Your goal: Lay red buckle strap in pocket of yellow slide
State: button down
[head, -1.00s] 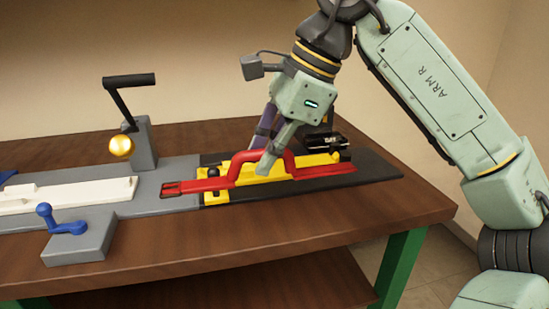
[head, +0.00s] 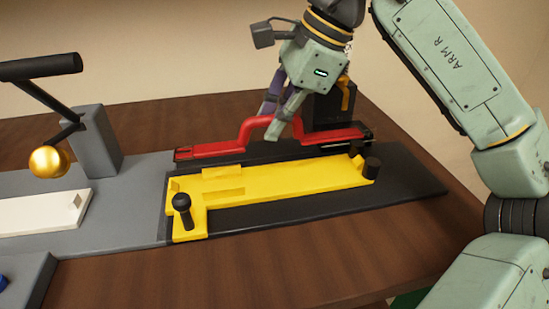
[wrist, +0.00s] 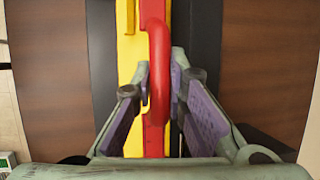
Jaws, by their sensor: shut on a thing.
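My gripper (head: 270,124) is shut on that raised middle. In the head view the strap shows just behind the long yellow slide (head: 280,183), roughly parallel to it. In the wrist view the strap (wrist: 157,60) runs between my two fingers (wrist: 160,78), overlapping the right part of the yellow slide (wrist: 126,50). I cannot tell its exact height above the slide. The slide has a shallow notch near its left end and a black knob (head: 183,208) at its front left corner.
The slide lies on a black bed (head: 400,195) on the wooden table. A black post (head: 371,168) stands at its right end. A grey fixture with a black lever (head: 40,67) and gold ball (head: 49,160) stands left. A dark box (head: 322,110) is behind my gripper.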

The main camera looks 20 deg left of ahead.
jog(key=shift+f, duration=3.45)
jog(key=shift+f, duration=0.1)
jog(key=shift+f, duration=0.15)
jog(key=c, duration=1.6)
grip_release()
jog(key=shift+r, duration=0.3)
jog(key=v, duration=1.2)
